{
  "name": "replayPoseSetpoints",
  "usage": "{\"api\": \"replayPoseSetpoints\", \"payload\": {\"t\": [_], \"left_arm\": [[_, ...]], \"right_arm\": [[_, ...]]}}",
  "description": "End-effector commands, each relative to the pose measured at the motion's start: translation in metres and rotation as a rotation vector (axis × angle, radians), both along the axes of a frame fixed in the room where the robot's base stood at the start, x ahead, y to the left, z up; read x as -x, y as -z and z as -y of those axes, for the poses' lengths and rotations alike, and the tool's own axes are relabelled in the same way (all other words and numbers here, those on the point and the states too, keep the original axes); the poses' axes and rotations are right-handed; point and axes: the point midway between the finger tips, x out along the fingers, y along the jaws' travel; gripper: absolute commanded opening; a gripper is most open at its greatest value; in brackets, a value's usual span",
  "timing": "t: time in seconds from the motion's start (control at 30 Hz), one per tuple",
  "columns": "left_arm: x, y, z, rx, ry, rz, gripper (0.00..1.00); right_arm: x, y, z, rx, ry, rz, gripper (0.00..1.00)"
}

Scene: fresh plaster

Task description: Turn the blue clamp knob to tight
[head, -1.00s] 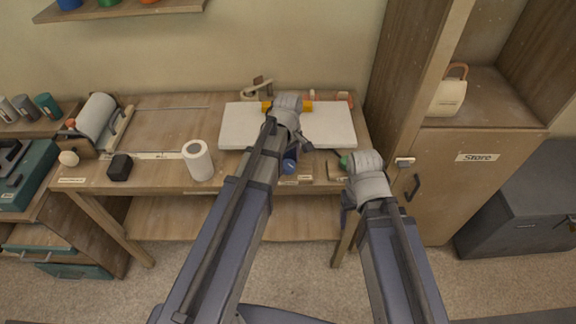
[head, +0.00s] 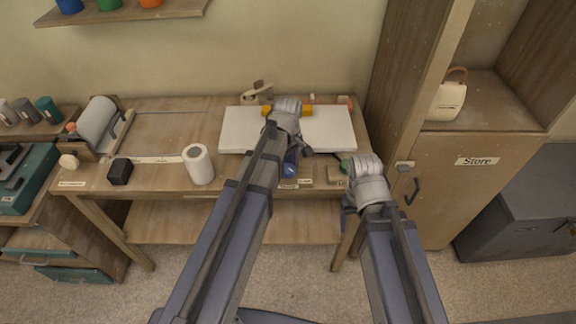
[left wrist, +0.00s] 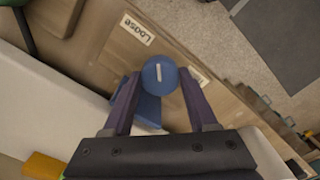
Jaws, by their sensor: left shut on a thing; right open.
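The blue clamp knob (left wrist: 160,75) is round with a short white mark on its face, and sits at the front edge of the workbench. In the left wrist view the white mark runs nearly straight up and down, between a "Loose" label (left wrist: 137,29) at upper left and a partly hidden label (left wrist: 199,76) at right. My left gripper (left wrist: 163,92) is shut on the knob, one finger on each side. In the head view the knob (head: 290,168) shows just below the left hand.
A white roll (head: 198,164) and a black block (head: 120,171) stand to the left. A tall cabinet (head: 440,180) stands right of the bench.

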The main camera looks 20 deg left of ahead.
Motion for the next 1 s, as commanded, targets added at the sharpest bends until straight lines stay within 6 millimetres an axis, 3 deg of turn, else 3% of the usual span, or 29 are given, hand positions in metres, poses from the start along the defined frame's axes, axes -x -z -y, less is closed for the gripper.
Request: {"api": "replayPoseSetpoints", "payload": {"t": [0.27, 1.0], "left_arm": [[0.0002, 0.0001, 0.0000, 0.000, 0.151, 0.000, 0.03], [0.0003, 0.0001, 0.0001, 0.000, 0.848, 0.000, 0.03]], "right_arm": [[0.0000, 0.0001, 0.0000, 0.000, 0.000, 0.000, 0.70], [0.0000, 0.0001, 0.0000, 0.000, 0.000, 0.000, 0.70]]}}
